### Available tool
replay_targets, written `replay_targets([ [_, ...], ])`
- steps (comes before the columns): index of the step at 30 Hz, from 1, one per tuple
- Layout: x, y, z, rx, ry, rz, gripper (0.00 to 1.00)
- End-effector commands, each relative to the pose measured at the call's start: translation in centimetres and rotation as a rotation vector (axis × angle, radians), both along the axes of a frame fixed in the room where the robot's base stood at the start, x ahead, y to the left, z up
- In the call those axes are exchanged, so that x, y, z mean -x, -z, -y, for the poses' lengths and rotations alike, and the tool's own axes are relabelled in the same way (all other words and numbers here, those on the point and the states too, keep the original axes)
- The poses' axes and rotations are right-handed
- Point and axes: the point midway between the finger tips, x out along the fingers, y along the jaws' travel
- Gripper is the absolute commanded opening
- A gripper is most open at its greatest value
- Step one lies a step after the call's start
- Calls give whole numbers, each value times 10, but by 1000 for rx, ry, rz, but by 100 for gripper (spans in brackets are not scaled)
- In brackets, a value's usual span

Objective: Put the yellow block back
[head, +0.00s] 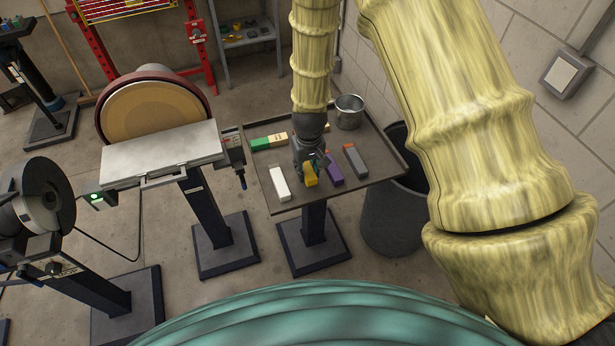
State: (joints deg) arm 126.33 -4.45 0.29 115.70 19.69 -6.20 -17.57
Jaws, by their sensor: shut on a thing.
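The yellow block (311,178) is on or just above the small brown stand table (376,174), between a white block and a purple block. My gripper (311,165) points down over the yellow block and is shut on it. The fingers hide the block's far part. I cannot tell from this view whether the block touches the tabletop.
On the same table are a white block (280,184) to the left, a purple block (333,171) and a grey block (355,161) to the right, a green-and-cream block (268,142) and a metal cup (349,111) behind. A disc sander (158,108) stands left; a dark bin (393,222) stands right.

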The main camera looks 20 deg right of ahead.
Motion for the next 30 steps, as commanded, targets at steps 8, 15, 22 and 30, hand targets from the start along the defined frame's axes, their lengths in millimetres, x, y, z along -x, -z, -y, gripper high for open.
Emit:
replay_targets([
  [8, -1, 18, 1, 0, -1, -1, 0],
  [15, -1, 36, 1, 0, 0, -1, 0],
  [22, -1, 35, 1, 0, 0, 0, 0],
  [30, -1, 41, 1, 0, 0, 0, 0],
])
